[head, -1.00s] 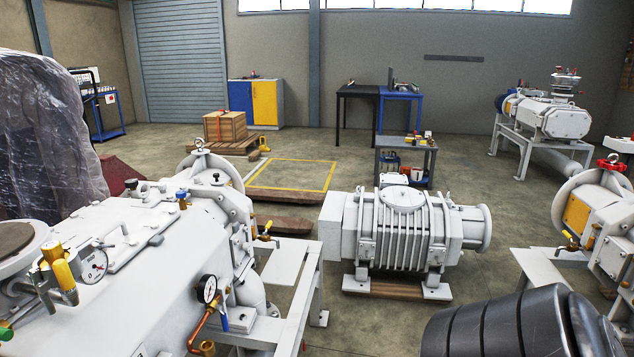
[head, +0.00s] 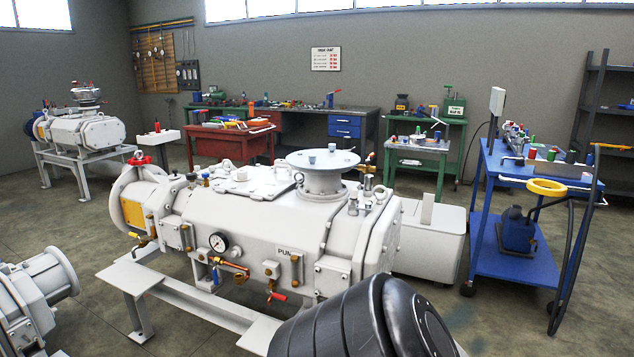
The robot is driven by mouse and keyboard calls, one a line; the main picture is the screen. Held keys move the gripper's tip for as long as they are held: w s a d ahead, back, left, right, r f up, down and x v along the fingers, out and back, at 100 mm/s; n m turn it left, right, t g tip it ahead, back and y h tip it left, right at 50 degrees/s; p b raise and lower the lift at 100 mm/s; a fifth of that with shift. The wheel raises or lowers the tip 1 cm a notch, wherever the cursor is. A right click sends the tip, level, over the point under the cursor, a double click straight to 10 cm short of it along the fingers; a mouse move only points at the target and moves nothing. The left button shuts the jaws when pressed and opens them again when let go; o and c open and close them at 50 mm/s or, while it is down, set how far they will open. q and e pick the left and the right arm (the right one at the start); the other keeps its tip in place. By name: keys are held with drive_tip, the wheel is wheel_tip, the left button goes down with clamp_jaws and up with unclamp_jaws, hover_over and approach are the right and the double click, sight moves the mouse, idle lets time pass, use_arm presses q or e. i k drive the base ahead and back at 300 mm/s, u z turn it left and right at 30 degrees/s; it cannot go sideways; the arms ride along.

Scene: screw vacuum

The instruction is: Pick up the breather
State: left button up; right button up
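I cannot tell which part is the breather. A white vacuum pump (head: 262,235) with a "PUMP" label stands in the middle on a white frame. On its top is a round flange (head: 322,172) with small grey-blue pieces on it. Small metal fittings (head: 353,206) stand upright on the pump's right end, and a blue-capped fitting (head: 206,180) is on the left part of its top. A dial gauge (head: 218,242) and brass and red valves are on its front. Neither of my grippers is in view.
A blue cart (head: 535,185) with several small parts and a yellow ring (head: 546,187) stands at the right. Behind the pump are a red bench (head: 215,142), a green table (head: 418,152) and a dark workbench. A dark ribbed shape blocks the bottom middle.

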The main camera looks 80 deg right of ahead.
sight(367, 177)
drive_tip(key=z, duration=3.35)
drive_tip(key=i, duration=1.35)
drive_tip(key=u, duration=0.5)
